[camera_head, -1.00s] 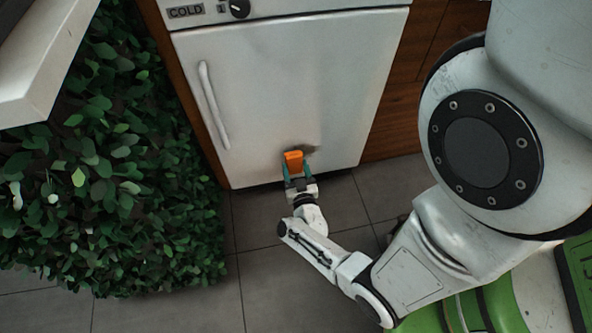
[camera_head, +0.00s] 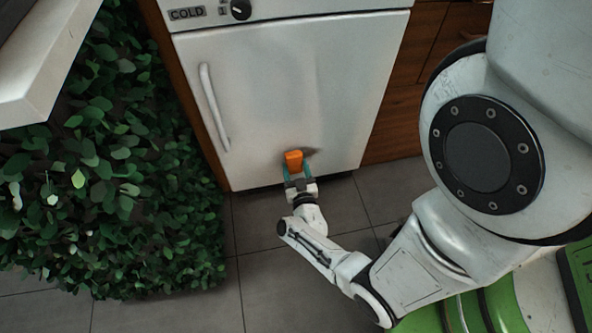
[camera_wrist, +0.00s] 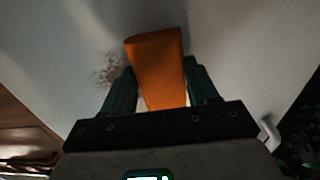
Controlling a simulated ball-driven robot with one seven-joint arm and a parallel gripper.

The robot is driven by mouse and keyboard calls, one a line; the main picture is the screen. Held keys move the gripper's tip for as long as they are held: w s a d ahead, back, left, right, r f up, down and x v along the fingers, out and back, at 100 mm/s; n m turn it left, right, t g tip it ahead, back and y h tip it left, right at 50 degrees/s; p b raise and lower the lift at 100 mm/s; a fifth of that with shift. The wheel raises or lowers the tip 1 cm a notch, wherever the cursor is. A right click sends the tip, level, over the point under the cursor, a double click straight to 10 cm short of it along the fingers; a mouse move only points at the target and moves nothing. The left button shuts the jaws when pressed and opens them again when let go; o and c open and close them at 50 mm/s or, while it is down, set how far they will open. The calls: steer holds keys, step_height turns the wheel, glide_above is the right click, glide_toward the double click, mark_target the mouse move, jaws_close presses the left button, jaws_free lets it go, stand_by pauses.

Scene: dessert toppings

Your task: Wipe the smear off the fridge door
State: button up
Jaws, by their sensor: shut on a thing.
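The white fridge door (camera_head: 290,85) fills the upper middle of the head view, with a pale handle (camera_head: 213,107) on its left side. My gripper (camera_head: 297,172) is at the lower part of the door, shut on an orange block-like wiper (camera_head: 293,160). In the wrist view the wiper (camera_wrist: 158,68) stands between the two green fingers (camera_wrist: 158,88), its far end at or very near the door. A brownish speckled smear (camera_wrist: 107,68) shows on the door beside the wiper. In the head view a dark patch at the wiper's right may be shadow or smear.
A leafy green hedge (camera_head: 120,190) stands left of the fridge. Brown wooden cabinets (camera_head: 397,120) are on the right. A pale counter edge (camera_head: 45,75) juts in at the upper left. Grey tiled floor (camera_head: 260,270) is clear below the door.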

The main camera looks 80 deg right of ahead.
mark_target(318, 153)
steer(key=shift+w+d, duration=0.15)
steer(key=shift+d, duration=0.2)
steer(key=shift+s+d+b, duration=0.4)
steer(key=shift+s+d, duration=0.3)
steer(key=shift+s, duration=0.9)
steer(key=shift+s+d+b, duration=0.45)
steer(key=shift+s+d, duration=0.25)
steer(key=shift+s, duration=0.9)
steer(key=shift+s+d+b, duration=0.4)
steer(key=shift+s+d, duration=0.3)
steer(key=shift+s, duration=0.9)
steer(key=shift+w+a+r+p, duration=0.1)
steer(key=shift+w+a+p, duration=0.15)
steer(key=shift+w, duration=0.2)
steer(key=shift+w+a+r+p, duration=0.1)
steer(key=shift+w+p, duration=0.15)
steer(key=shift+w, duration=0.2)
steer(key=shift+w+a+f+p, duration=0.1)
steer(key=shift+w+a+p, duration=0.25)
steer(key=shift+w, duration=0.45)
steer(key=shift+w+a+f+p, duration=0.1)
steer(key=shift+w+a, duration=0.35)
steer(key=shift+w, duration=0.3)
steer(key=shift+w+a+p, duration=0.25)
steer(key=shift+w+a, duration=0.15)
steer(key=shift+w, duration=0.4)
